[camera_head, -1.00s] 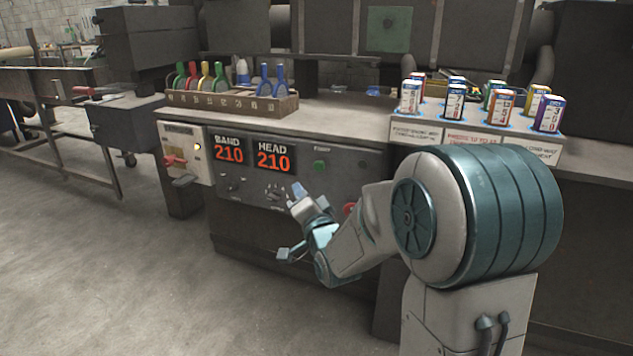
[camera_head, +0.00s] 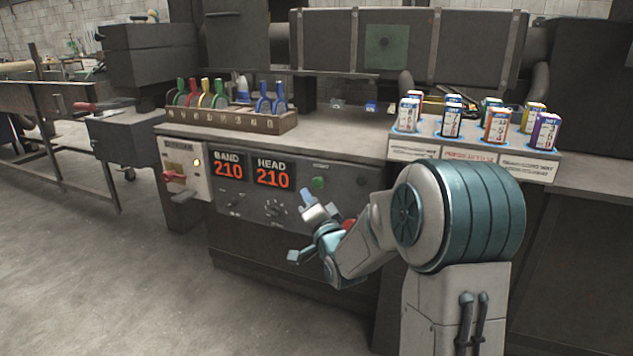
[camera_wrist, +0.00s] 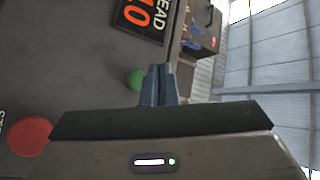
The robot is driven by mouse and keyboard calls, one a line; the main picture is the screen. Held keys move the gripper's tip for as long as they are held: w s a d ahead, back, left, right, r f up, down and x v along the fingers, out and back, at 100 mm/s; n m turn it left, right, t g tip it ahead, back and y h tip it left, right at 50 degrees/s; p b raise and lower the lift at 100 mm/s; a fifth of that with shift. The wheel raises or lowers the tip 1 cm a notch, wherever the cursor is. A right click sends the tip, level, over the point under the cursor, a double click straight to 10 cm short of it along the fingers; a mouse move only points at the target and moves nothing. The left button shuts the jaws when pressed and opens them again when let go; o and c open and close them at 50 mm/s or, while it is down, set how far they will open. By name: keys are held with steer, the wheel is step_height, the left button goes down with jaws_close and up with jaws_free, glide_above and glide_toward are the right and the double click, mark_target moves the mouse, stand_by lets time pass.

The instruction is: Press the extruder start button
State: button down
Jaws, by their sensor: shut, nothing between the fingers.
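The green button (camera_head: 318,183), on the right part of the grey control panel, is the likely start button; its label is too small to read. In the wrist view the green button (camera_wrist: 134,81) shows just left of my fingers, partly covered by them. My gripper (camera_head: 306,193) is shut and empty, its blue fingers pointing up in front of the panel, just below and left of the button in the head view. In the wrist view the gripper's fingers (camera_wrist: 158,84) are pressed together. I cannot tell whether they touch the button.
A red button (camera_wrist: 30,136) sits lower on the panel; my arm partly hides it in the head view. Red displays (camera_head: 272,173) reading 210 and knobs (camera_head: 276,209) are to the left. A wooden rack (camera_head: 232,118) and several small boxes (camera_head: 496,122) stand on the counter.

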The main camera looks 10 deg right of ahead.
mark_target(315, 183)
steer(key=shift+w+d, duration=0.55)
steer(key=shift+w, duration=0.2)
steer(key=shift+w+d, duration=0.5)
steer(key=shift+w, duration=0.2)
steer(key=shift+w+d, duration=0.1)
steer(key=shift+w, duration=0.05)
stand_by(0.9)
steer(key=shift+w+d+b, duration=0.2)
steer(key=shift+b, duration=0.1)
steer(key=shift+w+d, duration=0.5)
steer(key=shift+w, duration=0.15)
stand_by(1.0)
steer(key=shift+s+a, duration=0.1)
steer(key=shift+s, duration=0.05)
steer(key=shift+s+a+b, duration=0.45)
steer(key=shift+s+a, duration=0.2)
steer(key=shift+s, duration=0.2)
steer(key=shift+a, duration=0.1)
steer(key=s+a, duration=0.1)
steer(key=s, duration=0.1)
steer(key=s+a+b, duration=0.1)
steer(key=s, duration=0.1)
steer(key=shift+a+b, duration=0.3)
steer(key=shift+a, duration=0.1)
